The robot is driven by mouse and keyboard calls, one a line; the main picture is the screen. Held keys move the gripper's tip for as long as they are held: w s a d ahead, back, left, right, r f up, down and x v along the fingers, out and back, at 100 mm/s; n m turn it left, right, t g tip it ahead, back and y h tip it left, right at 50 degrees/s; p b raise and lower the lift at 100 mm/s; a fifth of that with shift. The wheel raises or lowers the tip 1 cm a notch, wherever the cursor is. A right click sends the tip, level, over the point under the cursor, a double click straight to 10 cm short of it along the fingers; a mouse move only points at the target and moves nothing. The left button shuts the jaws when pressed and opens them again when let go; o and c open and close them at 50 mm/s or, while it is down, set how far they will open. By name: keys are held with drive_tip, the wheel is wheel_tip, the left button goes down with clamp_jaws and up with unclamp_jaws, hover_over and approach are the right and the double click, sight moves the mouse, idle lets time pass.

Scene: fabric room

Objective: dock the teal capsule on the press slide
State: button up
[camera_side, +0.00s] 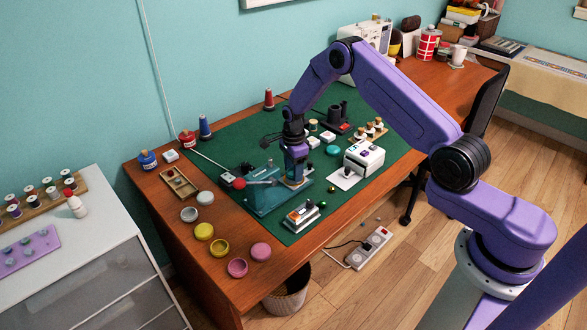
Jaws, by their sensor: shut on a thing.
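My gripper (295,177) points down at the right end of the teal press (262,199), on the front part of the green mat. It is shut on a small blue-teal thing, which I take for the teal capsule; the fingers hide most of it. The press slide (298,184) shows as a small pale plate right under the fingertips. I cannot tell whether the held thing touches it. The press has a lever with a red knob (239,184) on its left side.
A cased device (301,216) stands in front of the press, and a white machine (365,157) to its right. A round teal disc (333,149) lies behind. Several grey, yellow and pink (260,251) round pieces lie along the left table edge.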

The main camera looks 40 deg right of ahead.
drive_tip(key=shift+f, duration=0.55)
drive_tip(key=o, duration=0.7)
drive_tip(key=shift+o, duration=0.2)
drive_tip(key=shift+r, duration=0.1)
wheel_tip(320, 180, up, 11)
idle(1.1)
